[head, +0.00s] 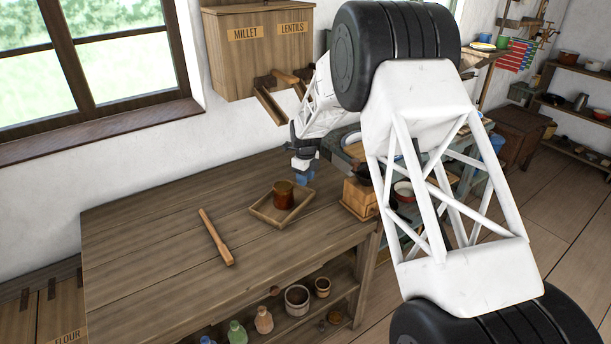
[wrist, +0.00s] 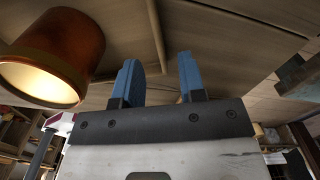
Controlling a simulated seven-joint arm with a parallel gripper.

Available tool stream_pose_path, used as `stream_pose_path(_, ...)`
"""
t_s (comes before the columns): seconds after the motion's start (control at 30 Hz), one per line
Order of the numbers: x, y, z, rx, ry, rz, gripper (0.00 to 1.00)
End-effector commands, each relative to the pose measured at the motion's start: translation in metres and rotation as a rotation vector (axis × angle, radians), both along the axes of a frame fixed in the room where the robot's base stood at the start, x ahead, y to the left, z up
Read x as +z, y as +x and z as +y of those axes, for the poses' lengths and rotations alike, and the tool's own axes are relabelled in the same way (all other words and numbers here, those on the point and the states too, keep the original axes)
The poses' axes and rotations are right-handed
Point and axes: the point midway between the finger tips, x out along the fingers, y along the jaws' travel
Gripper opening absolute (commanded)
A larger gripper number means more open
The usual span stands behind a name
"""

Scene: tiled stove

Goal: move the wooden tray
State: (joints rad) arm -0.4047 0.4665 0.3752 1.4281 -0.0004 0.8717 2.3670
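The wooden tray (head: 265,211) is a shallow, square, light-brown tray on the plank worktable. My gripper (head: 304,178) has blue fingers and is just beyond the tray's far right corner, close above the table. In the wrist view its fingertips (wrist: 160,70) are apart with nothing between them. I cannot tell whether the gripper touches the tray.
A wooden rolling pin or stick (head: 216,237) lies left of the tray on the worktable (head: 140,240). A wooden box (head: 359,197) stands at the table's right end. A millet and lentils dispenser (head: 258,50) hangs on the wall behind.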

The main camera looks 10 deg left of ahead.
Motion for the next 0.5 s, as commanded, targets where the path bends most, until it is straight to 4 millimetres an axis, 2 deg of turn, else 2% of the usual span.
stream_pose_path(0.3,-0.028,0.000,0.000,0.000,0.000,0.000,0.37)
stream_pose_path(0.5,-0.038,0.000,0.000,0.000,0.000,0.001,0.37)
